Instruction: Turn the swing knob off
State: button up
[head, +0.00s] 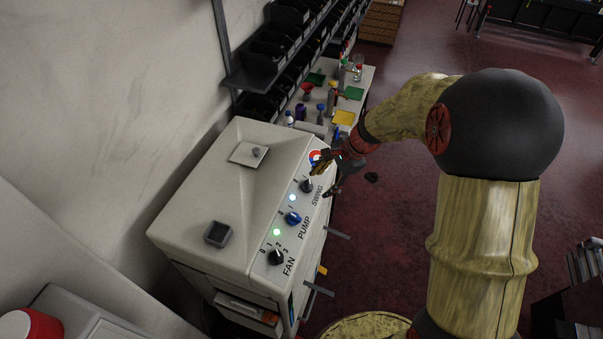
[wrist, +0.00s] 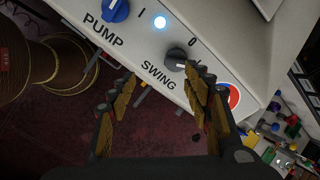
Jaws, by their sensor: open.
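The swing knob (head: 306,186) is a small dark knob above the SWING label on the sloped panel of a beige appliance (head: 190,195). In the wrist view the knob (wrist: 176,60) is dark grey with a light pointer mark, with a 0 printed above it. A lit white-blue light (head: 292,197) is beside it. My gripper (head: 327,180) is open and empty at the panel's edge. In the wrist view my gripper (wrist: 160,90) has its right finger close beside the knob, and its left finger off below the panel. I cannot tell whether the right finger touches the knob.
A blue PUMP knob (head: 293,218) and a black FAN knob (head: 276,257) share the panel, with a green light (head: 277,232) between them. A cluttered table (head: 357,85) stands behind. Open red floor lies to the right.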

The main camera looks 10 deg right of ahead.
aim_at(311, 184)
jog(key=shift+w+a+f+m+t+p, duration=0.15)
jog(key=shift+w+a+f+m, duration=0.4)
jog(key=shift+f, duration=0.4)
jog(key=shift+w+a+f+m+t+p, duration=0.2)
jog(key=shift+w+a+f+m, duration=0.1)
jog(key=shift+w+f, duration=0.55)
jog(key=shift+w+a+f+m+t+p, duration=0.15)
jog(key=shift+w+a+f+m, duration=0.4)
jog(key=shift+f, duration=0.45)
jog(key=shift+d, duration=0.1)
jog(key=shift+c, duration=1.2)
jog(key=c, duration=0.9)
